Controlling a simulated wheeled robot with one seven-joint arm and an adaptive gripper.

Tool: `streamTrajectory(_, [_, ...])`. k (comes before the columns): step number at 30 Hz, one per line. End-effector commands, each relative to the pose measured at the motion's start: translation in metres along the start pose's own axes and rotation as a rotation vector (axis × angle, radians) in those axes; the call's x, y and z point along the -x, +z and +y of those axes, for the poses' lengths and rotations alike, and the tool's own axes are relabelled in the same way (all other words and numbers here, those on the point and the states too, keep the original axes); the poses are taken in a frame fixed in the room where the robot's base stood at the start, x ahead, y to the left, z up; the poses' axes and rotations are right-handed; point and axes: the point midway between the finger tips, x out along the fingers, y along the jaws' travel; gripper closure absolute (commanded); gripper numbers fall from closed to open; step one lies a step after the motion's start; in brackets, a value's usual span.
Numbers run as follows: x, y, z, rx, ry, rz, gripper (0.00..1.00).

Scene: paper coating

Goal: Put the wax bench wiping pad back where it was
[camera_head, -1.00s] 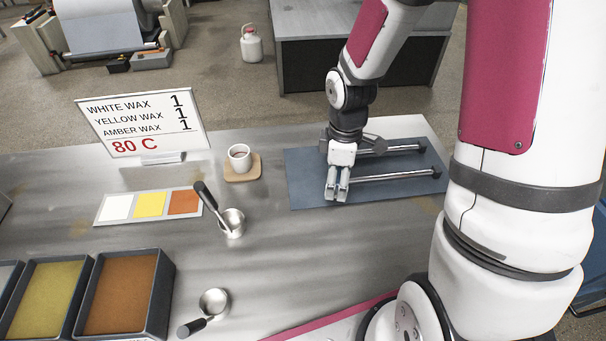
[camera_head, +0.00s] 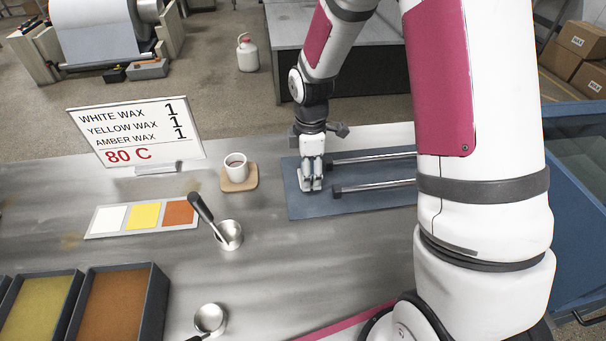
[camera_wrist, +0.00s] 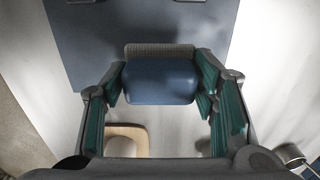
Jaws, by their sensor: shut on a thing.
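My gripper (camera_head: 311,184) is over the left end of the blue-grey mat (camera_head: 375,202) on the metal bench. In the wrist view, its green-lined fingers (camera_wrist: 160,84) are closed on the wiping pad (camera_wrist: 160,88), a small blue block with a grey textured strip along its far edge. The pad is between the fingers, and the mat (camera_wrist: 95,50) shows beyond it. In the head view I cannot make out the pad at the gripper. I cannot tell whether the pad touches the bench.
A cup (camera_head: 237,167) on a wooden coaster (camera_head: 239,183) stands just left of the mat. Two metal rods (camera_head: 372,158) lie across the mat. A ladle (camera_head: 229,235), a colour card (camera_head: 143,216), a wax sign (camera_head: 135,135) and wax trays (camera_head: 120,302) are farther left.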

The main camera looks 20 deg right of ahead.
Motion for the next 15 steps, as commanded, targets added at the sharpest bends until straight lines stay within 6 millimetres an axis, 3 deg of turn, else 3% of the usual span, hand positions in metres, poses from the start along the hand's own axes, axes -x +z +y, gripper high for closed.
streamTrajectory(8, [-0.002, -0.012, 0.022, 0.0, 0.001, 0.0, 0.72])
streamTrajectory(15, [-0.034, -0.011, 0.022, -0.001, -0.003, -0.001, 0.72])
